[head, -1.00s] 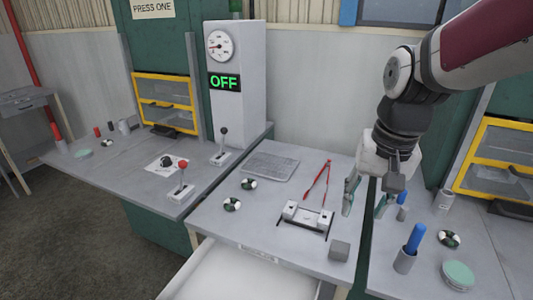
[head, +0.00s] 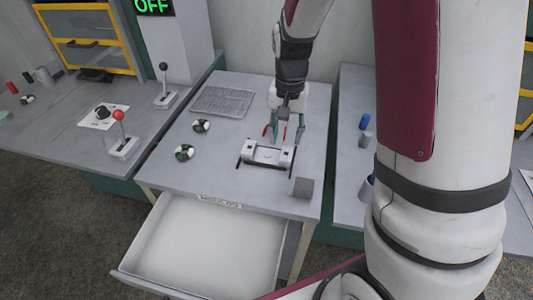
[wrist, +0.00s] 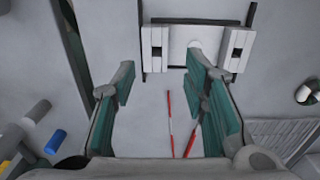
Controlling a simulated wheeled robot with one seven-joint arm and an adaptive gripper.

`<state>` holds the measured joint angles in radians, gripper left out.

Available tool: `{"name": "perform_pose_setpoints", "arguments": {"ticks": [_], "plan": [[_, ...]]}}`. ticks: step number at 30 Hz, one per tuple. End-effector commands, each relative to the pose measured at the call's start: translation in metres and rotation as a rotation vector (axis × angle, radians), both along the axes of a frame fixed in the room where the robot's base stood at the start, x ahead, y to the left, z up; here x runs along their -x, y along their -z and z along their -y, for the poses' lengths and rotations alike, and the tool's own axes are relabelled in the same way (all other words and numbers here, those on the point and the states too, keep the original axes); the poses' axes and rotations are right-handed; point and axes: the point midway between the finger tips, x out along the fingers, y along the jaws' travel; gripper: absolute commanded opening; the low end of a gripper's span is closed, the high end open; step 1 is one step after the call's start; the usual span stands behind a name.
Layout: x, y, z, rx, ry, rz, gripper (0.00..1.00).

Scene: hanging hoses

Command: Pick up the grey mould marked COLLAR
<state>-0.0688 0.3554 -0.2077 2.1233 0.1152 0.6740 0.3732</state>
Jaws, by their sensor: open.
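No COLLAR lettering is readable in any view. A plain grey block (head: 303,187) sits at the front right corner of the middle table and may be the mould; it is not visible in the wrist view. My gripper (head: 284,132) is open and empty, pointing down over the middle table, behind and left of this block. In the wrist view my gripper (wrist: 160,85) has its green fingers wide apart, with nothing between the tips. A pale two-part fixture (head: 267,154) on dark rails lies just in front of the fingers; it also shows in the wrist view (wrist: 195,40).
Red tongs (wrist: 170,125) lie on the table below my gripper. A wire rack (head: 222,101) and black-and-white rings (head: 184,153) are to the left. An open, empty drawer (head: 205,245) juts out in front. A lever with a red knob (head: 121,135) stands on the left table.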

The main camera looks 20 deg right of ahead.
Motion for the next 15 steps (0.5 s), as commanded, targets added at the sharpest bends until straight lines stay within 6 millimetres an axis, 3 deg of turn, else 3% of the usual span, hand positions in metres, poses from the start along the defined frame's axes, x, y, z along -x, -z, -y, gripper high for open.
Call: {"name": "perform_pose_setpoints", "arguments": {"ticks": [8, 15], "plan": [[0.0, 0.021, 0.0, 0.0, 0.0, -0.001, 0.4], [-0.001, 0.055, 0.001, 0.001, -0.001, -0.003, 0.4]]}}
